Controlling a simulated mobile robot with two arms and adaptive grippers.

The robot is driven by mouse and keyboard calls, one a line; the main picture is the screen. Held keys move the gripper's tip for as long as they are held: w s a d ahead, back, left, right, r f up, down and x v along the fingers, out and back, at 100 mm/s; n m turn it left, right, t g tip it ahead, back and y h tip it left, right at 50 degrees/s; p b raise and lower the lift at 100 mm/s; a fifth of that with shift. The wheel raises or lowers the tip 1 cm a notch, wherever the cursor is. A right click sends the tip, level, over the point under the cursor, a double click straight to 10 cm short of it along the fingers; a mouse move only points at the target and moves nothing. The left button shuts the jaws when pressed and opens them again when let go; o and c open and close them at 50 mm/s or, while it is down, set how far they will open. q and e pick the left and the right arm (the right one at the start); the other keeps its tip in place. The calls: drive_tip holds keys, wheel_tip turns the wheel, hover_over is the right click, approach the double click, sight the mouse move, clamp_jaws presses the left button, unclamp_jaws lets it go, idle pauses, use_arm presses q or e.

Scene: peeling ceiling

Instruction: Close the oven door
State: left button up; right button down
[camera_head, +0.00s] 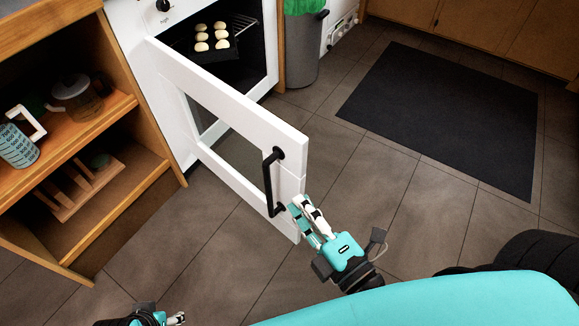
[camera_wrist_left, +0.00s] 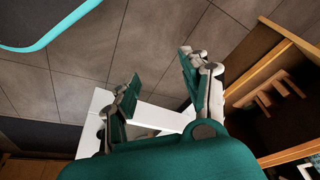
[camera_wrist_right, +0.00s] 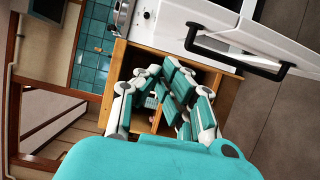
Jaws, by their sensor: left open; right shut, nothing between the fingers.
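The white oven door (camera_head: 226,98) stands wide open in the head view, swung out from the white oven (camera_head: 137,60) on its left side. Its black bar handle (camera_head: 269,184) is on the outer face near the free edge. My right gripper (camera_head: 303,205) is shut and empty, right beside the door's free edge near the handle's lower end; I cannot tell if it touches. In the right wrist view the door (camera_wrist_right: 262,38) and handle (camera_wrist_right: 235,62) lie to the right of the fingers. My left gripper (camera_wrist_left: 160,88) is open and empty, with the door (camera_wrist_left: 160,114) beyond it.
Inside the oven, several pale buns sit on a dark tray (camera_head: 228,54). A wooden shelf unit (camera_head: 110,108) stands left of the door. A grey bin (camera_head: 301,50) stands right of the oven. A dark mat (camera_head: 440,115) lies on open tiled floor.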

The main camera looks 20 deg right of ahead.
drive_tip(key=p+x, duration=0.3)
drive_tip(key=x, duration=0.2)
use_arm(q)
drive_tip(key=s+f+g+p, duration=0.1)
drive_tip(key=s+f+p, duration=0.1)
drive_tip(key=f, duration=1.5)
drive_tip(key=shift+s+f, duration=0.25)
drive_tip(key=shift+s, duration=0.4)
use_arm(e)
hover_over(290, 159)
drive_tip(key=s+a, duration=0.2)
drive_tip(key=s, duration=0.2)
drive_tip(key=shift+d, duration=0.2)
use_arm(q)
drive_tip(key=shift+a, duration=0.1)
use_arm(e)
drive_tip(key=shift+w, duration=0.1)
